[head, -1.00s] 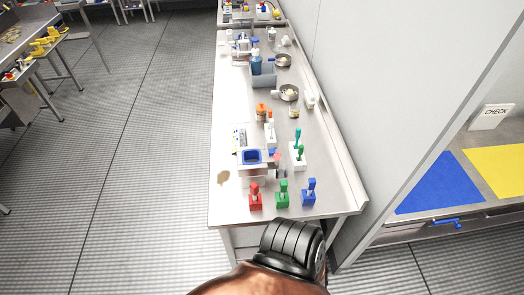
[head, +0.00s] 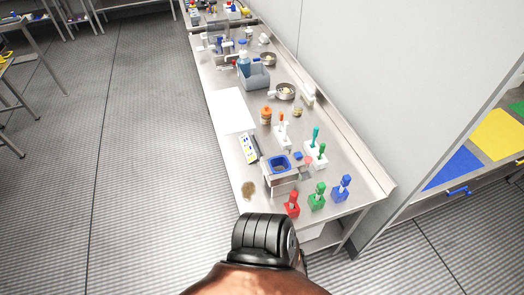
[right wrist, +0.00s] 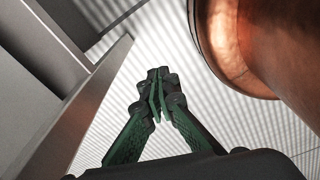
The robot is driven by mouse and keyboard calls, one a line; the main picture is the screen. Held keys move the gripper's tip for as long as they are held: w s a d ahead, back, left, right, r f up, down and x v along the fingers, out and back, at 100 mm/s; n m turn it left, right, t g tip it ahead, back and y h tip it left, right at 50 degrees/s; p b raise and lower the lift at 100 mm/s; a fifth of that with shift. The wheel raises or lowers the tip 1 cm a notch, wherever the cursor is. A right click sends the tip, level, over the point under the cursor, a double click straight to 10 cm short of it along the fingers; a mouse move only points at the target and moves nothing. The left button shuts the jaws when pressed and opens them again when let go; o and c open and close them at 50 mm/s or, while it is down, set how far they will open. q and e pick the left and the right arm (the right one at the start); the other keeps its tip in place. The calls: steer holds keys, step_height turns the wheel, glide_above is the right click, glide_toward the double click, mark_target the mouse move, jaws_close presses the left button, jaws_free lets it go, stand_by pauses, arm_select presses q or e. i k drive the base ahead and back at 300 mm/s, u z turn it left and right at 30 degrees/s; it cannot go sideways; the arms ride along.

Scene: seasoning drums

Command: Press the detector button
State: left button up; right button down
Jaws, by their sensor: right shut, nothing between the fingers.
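A white box-like device with a blue-rimmed square opening (head: 280,165) stands near the front end of the long steel table. A white strip with yellow and blue parts (head: 249,149) lies to its left. I cannot tell which of these is the detector, and no button is clear at this size. My right gripper (right wrist: 158,84) shows in the right wrist view, shut and empty, with its fingers over the ribbed floor and touching nothing. It is not seen in the head view. My left gripper is in neither view.
Red (head: 292,207), green (head: 317,197) and blue (head: 342,190) holders with handles stand at the table's (head: 226,153) front edge. Bottles and bowls stand farther back. A wall (head: 365,85) borders the table on the right. Open floor (head: 150,150) lies to the left.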

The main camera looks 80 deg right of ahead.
mark_target(298, 155)
steer(key=i, duration=1.1)
steer(key=z, duration=3)
steer(key=i, duration=0.5)
steer(key=z, duration=0.05)
